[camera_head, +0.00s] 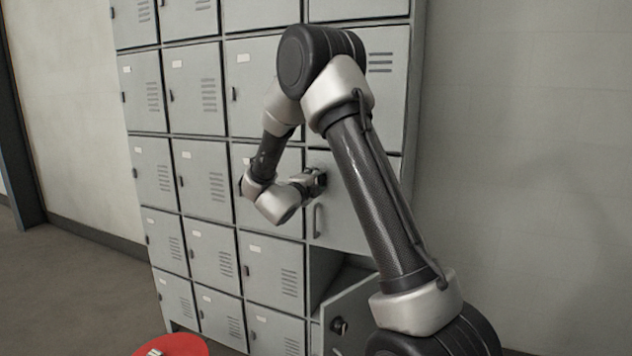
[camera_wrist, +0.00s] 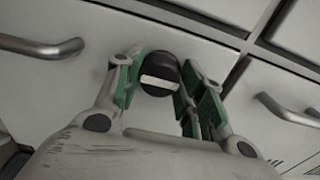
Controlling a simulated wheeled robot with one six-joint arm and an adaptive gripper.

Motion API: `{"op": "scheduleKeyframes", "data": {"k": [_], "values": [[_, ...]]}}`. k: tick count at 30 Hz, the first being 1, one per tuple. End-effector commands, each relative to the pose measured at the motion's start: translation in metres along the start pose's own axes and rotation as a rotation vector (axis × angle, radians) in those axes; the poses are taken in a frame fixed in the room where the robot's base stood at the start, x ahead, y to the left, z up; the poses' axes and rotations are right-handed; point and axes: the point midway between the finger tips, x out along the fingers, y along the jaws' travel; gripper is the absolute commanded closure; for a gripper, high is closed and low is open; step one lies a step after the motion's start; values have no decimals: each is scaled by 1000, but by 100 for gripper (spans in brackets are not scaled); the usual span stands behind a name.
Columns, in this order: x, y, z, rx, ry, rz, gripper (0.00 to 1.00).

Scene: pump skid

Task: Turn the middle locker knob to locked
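The locker knob (camera_wrist: 159,75) is a round black knob with a pale bar across its face. In the wrist view the bar lies nearly level, tilted slightly down to the right. My gripper (camera_wrist: 160,82) has its two green-padded fingers on either side of the knob, very close to it. I cannot tell whether both pads touch it. In the head view my gripper (camera_head: 316,181) is at the grey door in the right column, above its handle. The knob there is hidden behind the gripper.
A bar handle (camera_head: 317,220) is just below my gripper. In the wrist view, handles stick out at left (camera_wrist: 42,47) and right (camera_wrist: 287,108). Below is an open compartment (camera_head: 335,270) and a panel with another dark knob (camera_head: 340,326). A red round surface (camera_head: 172,346) is lower left.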

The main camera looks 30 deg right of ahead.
Motion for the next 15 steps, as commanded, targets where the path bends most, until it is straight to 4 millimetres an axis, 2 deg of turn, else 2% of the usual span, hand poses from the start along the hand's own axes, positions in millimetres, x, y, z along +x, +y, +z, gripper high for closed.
{"op": "scheduleKeyframes", "data": {"k": [2, 15], "values": [[0, 0, 0, 0, 0, 1, 85], [0, 0, 0, -83, 0, 1, 85]]}}
